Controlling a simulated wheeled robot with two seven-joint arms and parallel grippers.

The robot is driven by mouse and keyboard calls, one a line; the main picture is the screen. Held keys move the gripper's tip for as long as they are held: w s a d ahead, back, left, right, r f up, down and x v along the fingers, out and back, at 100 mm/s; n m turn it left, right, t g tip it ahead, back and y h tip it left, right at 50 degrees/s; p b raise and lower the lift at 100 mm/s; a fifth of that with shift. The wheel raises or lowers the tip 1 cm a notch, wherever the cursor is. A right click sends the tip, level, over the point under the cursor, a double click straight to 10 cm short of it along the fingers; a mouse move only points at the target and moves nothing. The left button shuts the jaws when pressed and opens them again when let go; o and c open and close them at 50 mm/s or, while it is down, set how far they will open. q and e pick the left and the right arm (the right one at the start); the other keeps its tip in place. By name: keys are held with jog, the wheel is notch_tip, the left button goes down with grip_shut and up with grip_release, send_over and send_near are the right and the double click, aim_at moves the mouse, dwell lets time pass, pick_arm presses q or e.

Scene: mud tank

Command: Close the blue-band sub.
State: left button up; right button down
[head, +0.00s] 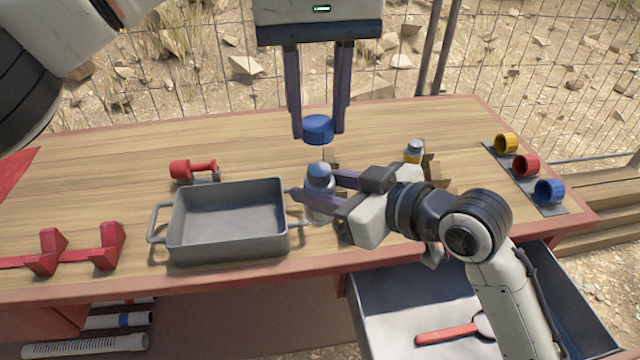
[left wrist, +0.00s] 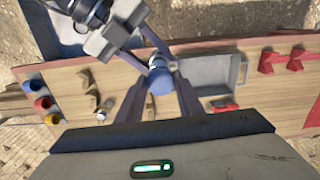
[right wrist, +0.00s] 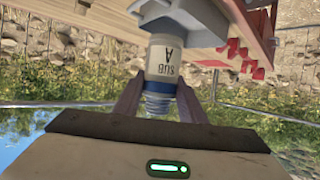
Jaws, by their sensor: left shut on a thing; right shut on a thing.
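The blue-band sub (head: 319,182) is a pale cylinder, held upright beside the tray's right end. In the right wrist view it is labelled "SUB A" (right wrist: 163,68), with a blue band and a bare, bluish threaded neck. My right gripper (head: 322,194) is shut around its body. My left gripper (head: 318,131) comes from above and is shut on a blue cap (head: 317,129). The cap is above the sub's neck, with a gap between them in the head view.
A grey tray (head: 176,235) stands left of the sub. A yellow-banded sub (head: 413,151) stands behind my right gripper. Yellow, red and blue rings (head: 549,191) sit at the right edge. A red piece (head: 190,169) lies behind the tray. An open drawer (head: 395,318) holds a red-handled tool.

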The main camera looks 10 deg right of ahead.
aim_at(319, 169)
pick_arm(q)
jog(key=shift+d, duration=0.1)
dwell(0.3)
jog(key=shift+f, duration=1.95)
jog(key=shift+s, duration=0.1)
jog(key=shift+f, duration=0.85)
jog(key=shift+f, duration=0.6)
